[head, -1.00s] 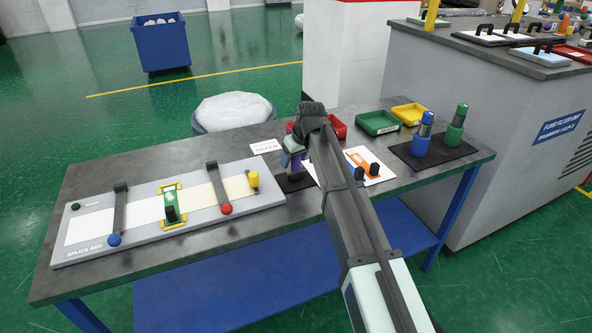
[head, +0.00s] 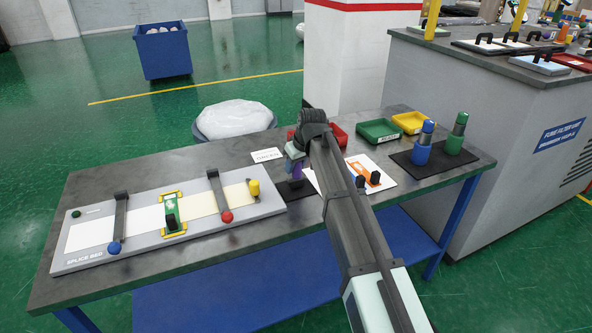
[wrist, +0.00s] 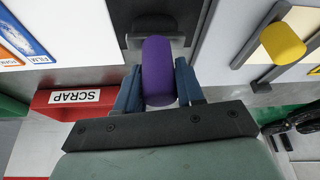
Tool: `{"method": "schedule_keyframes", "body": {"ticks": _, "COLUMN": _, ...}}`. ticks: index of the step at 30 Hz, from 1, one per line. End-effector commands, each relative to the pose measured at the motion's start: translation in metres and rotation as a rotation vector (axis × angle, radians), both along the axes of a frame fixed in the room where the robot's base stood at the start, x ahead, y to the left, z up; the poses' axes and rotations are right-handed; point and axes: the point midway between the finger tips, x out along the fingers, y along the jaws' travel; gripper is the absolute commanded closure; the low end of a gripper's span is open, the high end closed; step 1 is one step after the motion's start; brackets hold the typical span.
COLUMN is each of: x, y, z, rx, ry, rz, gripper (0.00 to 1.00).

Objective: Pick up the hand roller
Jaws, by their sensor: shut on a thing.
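The hand roller, with a purple cylindrical handle (wrist: 157,70), stands between my gripper's two blue-grey fingers in the wrist view. My gripper (wrist: 160,85) is shut on that purple handle. In the head view my gripper (head: 294,166) points down over a small dark pad (head: 291,190) on the bench, with a bit of purple showing at its tips. A dark bracket-like part shows beyond the handle in the wrist view. I cannot tell whether the roller's lower end touches the pad.
The splice bed (head: 80,247) lies to the left with its clamps and a yellow knob (head: 254,188). Red, green (head: 379,131) and yellow (head: 410,122) trays line the back. Blue and green bottles stand on a black mat (head: 440,160) at right. A white sheet (head: 386,181) lies beside my arm.

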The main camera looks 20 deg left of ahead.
Motion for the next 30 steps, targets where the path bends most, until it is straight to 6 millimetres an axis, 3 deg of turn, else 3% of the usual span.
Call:
{"method": "schedule_keyframes", "body": {"ticks": 12, "x": 0.001, "y": 0.001, "z": 0.066, "rx": 0.002, "ry": -0.003, "rz": 0.001, "gripper": 0.93}}
{"method": "schedule_keyframes", "body": {"ticks": 20, "x": -0.003, "y": 0.006, "z": 0.092, "rx": 0.002, "ry": -0.001, "rz": 0.009, "gripper": 0.93}}
{"method": "schedule_keyframes", "body": {"ticks": 25, "x": -0.026, "y": 0.035, "z": 0.095, "rx": 0.0, "ry": 0.0, "rz": 0.052, "gripper": 0.93}}
{"method": "schedule_keyframes", "body": {"ticks": 30, "x": -0.067, "y": 0.085, "z": 0.093, "rx": 0.0, "ry": 0.0, "rz": 0.129, "gripper": 0.93}}
